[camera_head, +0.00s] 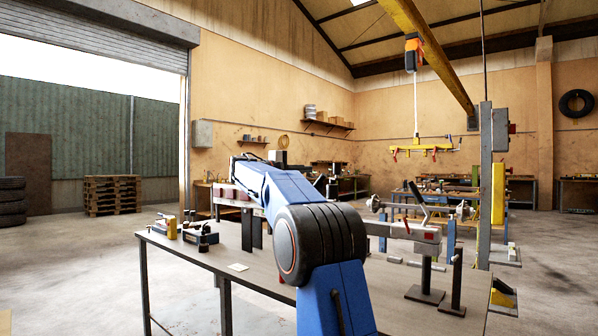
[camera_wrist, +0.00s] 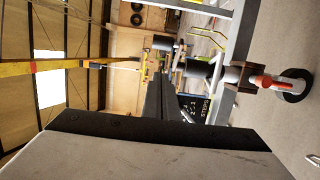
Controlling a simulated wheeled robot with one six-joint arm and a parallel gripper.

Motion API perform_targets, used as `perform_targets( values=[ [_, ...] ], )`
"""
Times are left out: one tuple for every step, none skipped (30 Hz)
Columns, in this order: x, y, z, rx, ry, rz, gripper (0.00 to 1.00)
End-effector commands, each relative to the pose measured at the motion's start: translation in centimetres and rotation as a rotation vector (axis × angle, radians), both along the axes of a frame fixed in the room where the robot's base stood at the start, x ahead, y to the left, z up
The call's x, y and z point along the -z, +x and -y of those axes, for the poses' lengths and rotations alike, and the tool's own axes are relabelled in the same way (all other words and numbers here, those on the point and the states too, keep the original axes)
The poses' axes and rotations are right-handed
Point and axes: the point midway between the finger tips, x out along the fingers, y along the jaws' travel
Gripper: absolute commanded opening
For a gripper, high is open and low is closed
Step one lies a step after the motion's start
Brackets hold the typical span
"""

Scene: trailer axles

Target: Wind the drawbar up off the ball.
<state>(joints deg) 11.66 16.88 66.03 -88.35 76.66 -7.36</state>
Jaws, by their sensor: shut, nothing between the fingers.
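In the wrist view, which is turned on its side, my gripper (camera_wrist: 164,86) shows as dark fingers closed together, with nothing between them. To its right is a jockey wheel (camera_wrist: 294,86) with a black tyre and a red-orange part beside it. Its pale tube runs left through a brown clamp (camera_wrist: 233,76). My gripper appears apart from it. A dark panel with white lettering (camera_wrist: 192,107) is behind the fingers. In the head view my blue forearm hides my gripper.
A grey bench (camera_head: 400,305) stands in front, carrying a pale coupling piece with a red part (camera_head: 428,234) and dark stands (camera_head: 425,278). A small vise-like tool (camera_head: 200,236) is at its left end. A yellow hoist beam (camera_head: 425,148) hangs at the back. Open floor lies left.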

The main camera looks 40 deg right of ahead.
Motion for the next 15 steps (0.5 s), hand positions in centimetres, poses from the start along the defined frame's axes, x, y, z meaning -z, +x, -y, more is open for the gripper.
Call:
perform_targets(
  values=[
    [0.0,0.0,1.0,0.003,0.000,0.000,0.00],
    [0.0,0.0,1.6,0.003,0.000,0.000,0.00],
    [0.0,0.0,2.3,0.002,0.000,0.001,0.00],
    [0.0,0.0,2.8,0.002,0.000,0.000,0.00],
    [0.0,0.1,3.3,0.003,0.001,0.000,0.00],
    [0.1,0.1,4.0,0.003,0.001,0.000,0.00],
    [0.1,0.1,4.5,0.002,0.001,0.000,0.00],
    [0.1,0.1,5.0,0.002,0.001,0.001,0.00],
    [0.0,-0.6,5.3,0.002,0.001,0.001,0.00],
    [0.0,-0.9,5.6,0.002,0.001,0.001,0.00],
    [-0.1,-1.2,5.9,0.001,0.001,0.002,0.00],
    [-0.1,-1.5,6.2,0.001,0.001,0.002,0.00],
    [0.0,-1.7,6.4,0.001,0.001,0.002,0.00],
    [0.0,-1.9,6.6,0.001,0.001,0.001,0.00],
    [0.0,-2.1,6.9,0.001,0.001,0.001,0.00]
  ],
)
